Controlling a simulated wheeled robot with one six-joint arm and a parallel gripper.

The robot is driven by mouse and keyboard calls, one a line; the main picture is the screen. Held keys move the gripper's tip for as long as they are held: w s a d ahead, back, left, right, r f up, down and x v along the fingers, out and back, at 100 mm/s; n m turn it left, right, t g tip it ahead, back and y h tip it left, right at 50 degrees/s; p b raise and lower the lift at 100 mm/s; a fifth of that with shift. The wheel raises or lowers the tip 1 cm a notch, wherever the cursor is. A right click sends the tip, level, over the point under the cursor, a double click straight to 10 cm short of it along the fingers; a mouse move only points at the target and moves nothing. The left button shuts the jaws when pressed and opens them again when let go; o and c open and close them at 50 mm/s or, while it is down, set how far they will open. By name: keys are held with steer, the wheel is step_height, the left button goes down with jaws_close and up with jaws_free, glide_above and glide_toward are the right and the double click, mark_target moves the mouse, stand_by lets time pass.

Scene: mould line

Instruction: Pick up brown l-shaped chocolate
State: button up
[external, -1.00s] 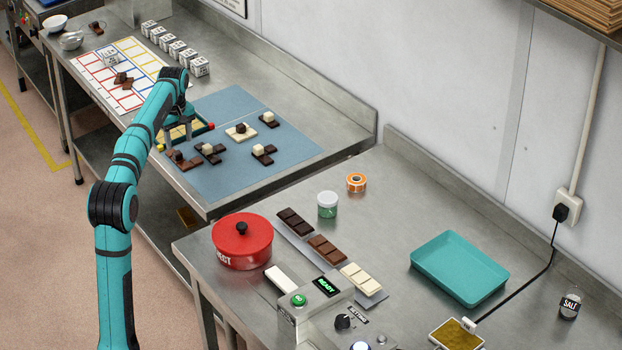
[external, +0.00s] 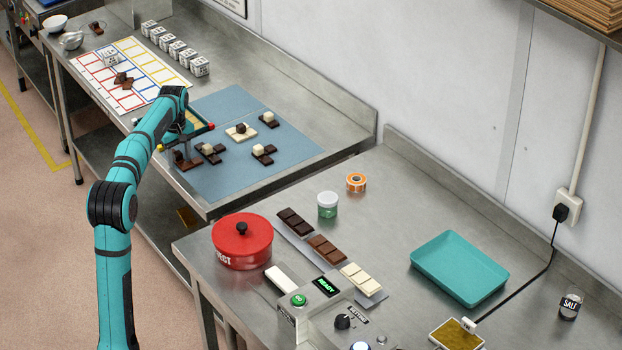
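The brown chocolate piece (external: 187,167) lies at the left front edge of the blue mat (external: 230,178). It looks milk-brown and is partly covered by my gripper. My gripper (external: 180,156) points down right at this piece, its fingers at or just above it. The view is too small to tell whether the fingers are open or shut, or whether they touch it. Other pieces on the mat are a dark one with a white block (external: 210,152), a white one with a dark block (external: 241,132), and dark ones with white blocks (external: 263,154) and (external: 269,119).
A grid sheet (external: 130,75) with brown pieces and a white cube lies behind, beside a row of white cubes (external: 178,50). The near table holds a red pot (external: 242,240), chocolate bars (external: 327,247), a teal tray (external: 459,267) and a control box (external: 330,315).

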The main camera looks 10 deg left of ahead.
jaws_close()
steer(key=shift+r, duration=0.15)
